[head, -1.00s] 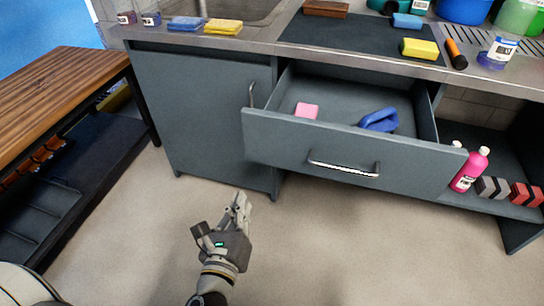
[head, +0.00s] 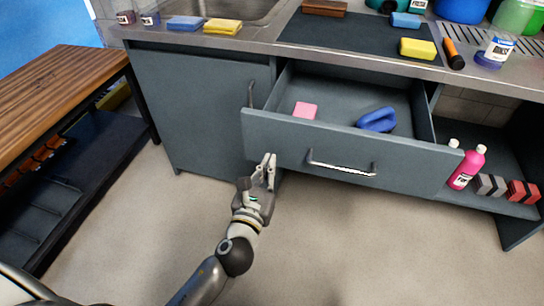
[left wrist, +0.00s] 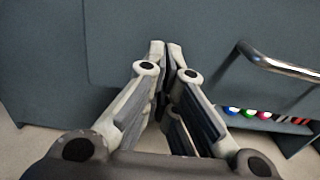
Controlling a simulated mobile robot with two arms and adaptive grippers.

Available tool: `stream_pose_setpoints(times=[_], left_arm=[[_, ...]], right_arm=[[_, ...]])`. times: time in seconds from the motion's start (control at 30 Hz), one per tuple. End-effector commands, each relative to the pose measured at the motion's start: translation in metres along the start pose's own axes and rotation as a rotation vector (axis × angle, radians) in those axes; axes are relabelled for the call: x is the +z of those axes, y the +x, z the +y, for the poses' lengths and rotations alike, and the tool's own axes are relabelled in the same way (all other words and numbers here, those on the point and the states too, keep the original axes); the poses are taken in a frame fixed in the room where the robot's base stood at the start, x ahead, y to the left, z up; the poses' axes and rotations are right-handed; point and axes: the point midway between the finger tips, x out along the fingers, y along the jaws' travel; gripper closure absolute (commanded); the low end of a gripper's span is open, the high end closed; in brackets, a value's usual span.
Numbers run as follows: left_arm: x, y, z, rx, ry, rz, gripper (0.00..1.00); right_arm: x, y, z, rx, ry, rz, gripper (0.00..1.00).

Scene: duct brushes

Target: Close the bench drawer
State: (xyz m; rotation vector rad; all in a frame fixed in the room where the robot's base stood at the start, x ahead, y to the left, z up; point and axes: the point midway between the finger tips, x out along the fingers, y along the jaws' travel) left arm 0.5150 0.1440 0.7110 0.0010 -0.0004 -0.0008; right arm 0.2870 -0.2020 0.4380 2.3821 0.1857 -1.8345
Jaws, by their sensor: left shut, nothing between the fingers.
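The bench drawer (head: 295,137) is pulled out and stands open under the worktop. Its metal bar handle (head: 341,166) is on the front panel. A pink block (head: 305,110) and a blue item (head: 377,120) lie inside. My left gripper (head: 267,163) is shut and empty at the lower left of the drawer front, left of the handle. In the left wrist view the shut fingertips (left wrist: 168,46) point at the grey drawer front (left wrist: 190,25), with the handle (left wrist: 275,62) to their right. I cannot tell whether the tips touch it. My right gripper is not in view.
A closed cupboard door (head: 205,110) is left of the drawer. The worktop holds sponges (head: 417,48) and tubs. An open shelf at the right holds a pink bottle (head: 467,167) and several blocks. A wooden-topped bench (head: 60,90) stands at the left. The floor in front is clear.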

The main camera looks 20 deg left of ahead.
Motion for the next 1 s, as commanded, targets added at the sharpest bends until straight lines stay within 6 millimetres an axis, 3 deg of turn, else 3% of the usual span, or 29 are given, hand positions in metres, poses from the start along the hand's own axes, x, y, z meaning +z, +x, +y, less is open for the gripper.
stream_pose_setpoints(times=[0.27, 0.87, 1.0], left_arm=[[-0.001, 0.029, 0.000, 0.001, 0.000, 0.000, 1.00], [0.001, 0.039, 0.000, 0.000, -0.001, 0.000, 1.00], [0.002, 0.056, 0.000, 0.001, 0.001, -0.001, 1.00]], right_arm=[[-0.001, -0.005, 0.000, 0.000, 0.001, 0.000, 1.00], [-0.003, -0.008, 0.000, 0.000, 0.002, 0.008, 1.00], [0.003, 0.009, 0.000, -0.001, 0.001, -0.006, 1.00]])
